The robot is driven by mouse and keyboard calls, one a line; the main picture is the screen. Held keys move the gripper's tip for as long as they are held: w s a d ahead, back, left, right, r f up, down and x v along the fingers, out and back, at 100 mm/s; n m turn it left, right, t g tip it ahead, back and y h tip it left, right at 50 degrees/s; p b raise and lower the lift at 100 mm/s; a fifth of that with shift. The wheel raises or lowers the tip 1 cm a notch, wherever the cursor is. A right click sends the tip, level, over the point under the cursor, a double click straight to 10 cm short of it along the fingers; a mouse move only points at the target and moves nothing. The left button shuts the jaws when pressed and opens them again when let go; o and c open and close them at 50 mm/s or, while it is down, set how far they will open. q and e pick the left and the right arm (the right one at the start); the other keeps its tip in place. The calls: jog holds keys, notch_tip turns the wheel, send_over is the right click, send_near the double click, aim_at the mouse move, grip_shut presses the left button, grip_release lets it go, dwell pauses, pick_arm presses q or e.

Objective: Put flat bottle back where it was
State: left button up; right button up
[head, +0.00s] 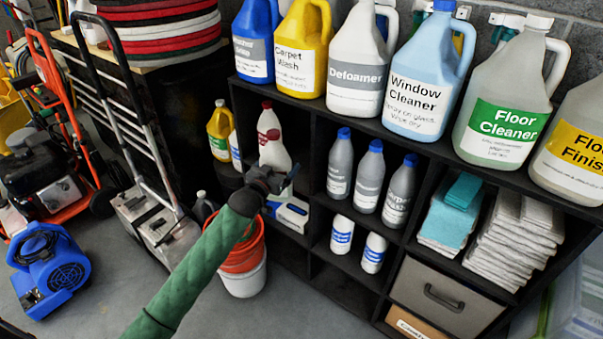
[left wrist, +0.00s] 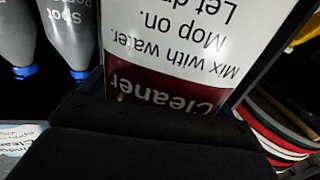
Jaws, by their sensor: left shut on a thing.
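The flat bottle (head: 270,142) is white with a red cap and a red label. In the head view it looks roughly upright at the upper left opening of the black shelf. My left gripper (head: 272,181) is shut on its lower part, and the fingers partly hide it. In the left wrist view the bottle's label (left wrist: 165,90) appears upside down, with "Cleaner" on the red band close to the dark gripper. I cannot tell whether the bottle's base touches the shelf. My right gripper is not in view.
Large jugs line the top. A white box (head: 290,213) lies below the gripper. Orange and white buckets (head: 243,270) stand on the floor.

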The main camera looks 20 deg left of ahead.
pick_arm(q)
jog(key=w+d+f, duration=0.1)
jog(key=w, duration=0.7)
jog(key=w+d+f+p, duration=0.1)
jog(key=w+f, duration=0.1)
jog(key=w, duration=0.7)
jog(key=shift+w+d+f, duration=0.15)
jog(key=shift+w+d, duration=0.1)
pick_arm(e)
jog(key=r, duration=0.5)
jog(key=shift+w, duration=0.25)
pick_arm(q)
jog(key=shift+f, duration=0.15)
jog(key=o, duration=1.2)
jog(key=shift+c, duration=0.2)
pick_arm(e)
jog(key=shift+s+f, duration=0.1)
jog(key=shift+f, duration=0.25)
pick_arm(q)
jog(key=shift+s, duration=0.15)
